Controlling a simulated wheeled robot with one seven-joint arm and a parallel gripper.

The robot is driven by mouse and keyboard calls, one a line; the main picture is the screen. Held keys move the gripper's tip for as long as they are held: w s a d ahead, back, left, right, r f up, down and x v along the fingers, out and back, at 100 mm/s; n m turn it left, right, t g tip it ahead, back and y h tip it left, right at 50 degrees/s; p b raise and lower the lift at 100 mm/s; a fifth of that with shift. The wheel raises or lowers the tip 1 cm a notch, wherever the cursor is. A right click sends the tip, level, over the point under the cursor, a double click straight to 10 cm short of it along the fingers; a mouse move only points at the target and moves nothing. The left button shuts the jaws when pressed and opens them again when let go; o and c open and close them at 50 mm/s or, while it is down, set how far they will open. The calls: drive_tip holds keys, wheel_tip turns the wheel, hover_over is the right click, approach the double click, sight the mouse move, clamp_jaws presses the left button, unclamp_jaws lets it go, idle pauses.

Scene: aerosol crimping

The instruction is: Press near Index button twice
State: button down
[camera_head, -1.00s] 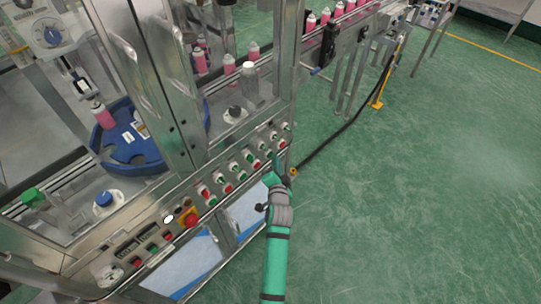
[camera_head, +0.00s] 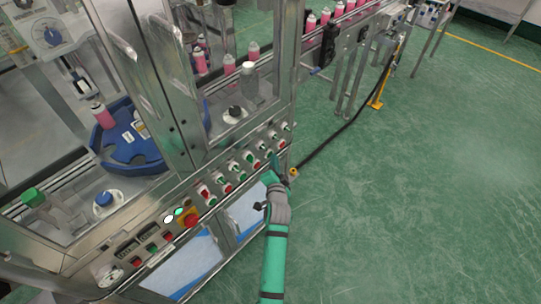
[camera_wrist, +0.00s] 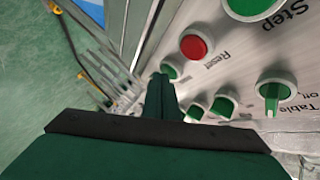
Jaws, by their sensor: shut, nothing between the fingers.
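My gripper (camera_head: 275,164) is shut and empty at the far right end of the machine's front control panel (camera_head: 150,228). In the wrist view its closed dark green fingers (camera_wrist: 160,82) end right beside a green button (camera_wrist: 170,69). This button is partly hidden by the fingers, and I cannot tell whether they touch it. No Index label is readable. A red button (camera_wrist: 195,46) marked Reset sits just to the right, and a large green button (camera_wrist: 252,5) marked Step is further right.
A green selector knob (camera_wrist: 272,97) marked Table and more green controls (camera_wrist: 222,107) lie close to the fingers. A red emergency knob (camera_head: 190,220) is further left. A dark cable (camera_head: 335,140) runs across the floor. The green floor on the right is clear.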

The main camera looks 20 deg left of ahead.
idle(0.4)
drive_tip(key=shift+s+d, duration=0.3)
drive_tip(key=shift+d, duration=0.5)
drive_tip(key=shift+s+d, duration=0.3)
drive_tip(key=shift+d, duration=0.45)
drive_tip(key=shift+s+d, duration=0.25)
drive_tip(key=shift+d, duration=0.5)
drive_tip(key=shift+s+d, duration=0.3)
drive_tip(key=shift+d, duration=0.45)
